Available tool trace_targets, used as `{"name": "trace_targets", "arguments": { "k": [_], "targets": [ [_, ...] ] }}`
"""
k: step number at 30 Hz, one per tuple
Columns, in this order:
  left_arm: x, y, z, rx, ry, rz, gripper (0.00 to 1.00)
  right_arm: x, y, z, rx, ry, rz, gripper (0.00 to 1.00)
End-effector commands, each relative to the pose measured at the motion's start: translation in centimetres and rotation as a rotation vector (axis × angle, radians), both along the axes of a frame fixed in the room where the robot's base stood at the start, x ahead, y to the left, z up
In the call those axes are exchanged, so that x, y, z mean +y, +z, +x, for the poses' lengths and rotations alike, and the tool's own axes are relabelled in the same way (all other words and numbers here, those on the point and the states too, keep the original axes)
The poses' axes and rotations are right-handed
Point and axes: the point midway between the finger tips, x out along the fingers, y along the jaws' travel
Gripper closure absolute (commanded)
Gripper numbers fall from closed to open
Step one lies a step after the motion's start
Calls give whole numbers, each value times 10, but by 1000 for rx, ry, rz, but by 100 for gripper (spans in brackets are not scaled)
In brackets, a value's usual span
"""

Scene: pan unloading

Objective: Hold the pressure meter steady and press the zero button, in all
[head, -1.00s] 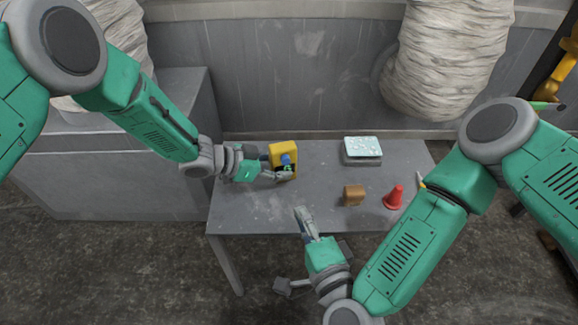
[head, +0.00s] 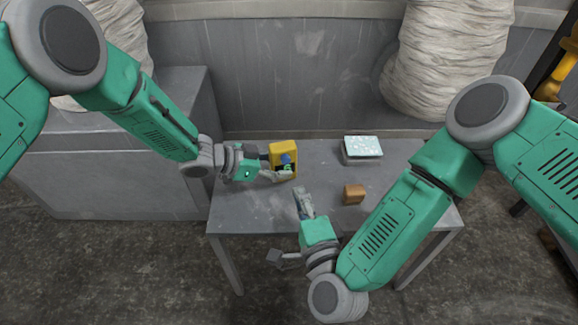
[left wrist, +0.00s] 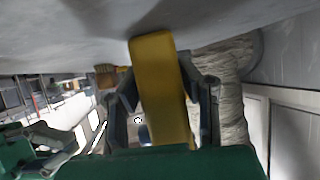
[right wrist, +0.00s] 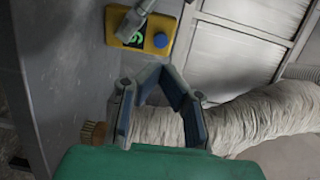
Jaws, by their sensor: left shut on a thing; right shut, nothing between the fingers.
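The yellow pressure meter (head: 276,149) stands on the left part of the grey table. It has a blue round part and a small green display. My left gripper (head: 284,175) is shut on it; the left wrist view shows its yellow body (left wrist: 160,85) between the two fingers. My right gripper (head: 300,190) is shut and empty, in front of the meter and apart from it. In the right wrist view the meter (right wrist: 122,25) is beyond my right fingertips (right wrist: 160,68), its blue part and green display visible, with a left finger partly over its face.
A grey box with a pale speckled top (head: 362,147) stands at the back right. My right arm covers the table's right part. The middle between meter and box is clear.

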Motion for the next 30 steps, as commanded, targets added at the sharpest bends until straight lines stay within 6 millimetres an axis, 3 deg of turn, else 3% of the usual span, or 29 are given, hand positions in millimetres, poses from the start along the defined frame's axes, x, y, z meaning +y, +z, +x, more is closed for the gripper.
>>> {"name": "trace_targets", "arguments": {
  "k": [6,12,30],
  "targets": [
    [0,0,0,0,0,-1,86,11,0,46,-4,-2,2,100],
    [0,0,0,0,0,-1,86,19,-2,71,-1,1,0,100],
    [0,1,0,-1,0,-1,86,23,-2,88,-3,-1,2,100]
  ]
}}
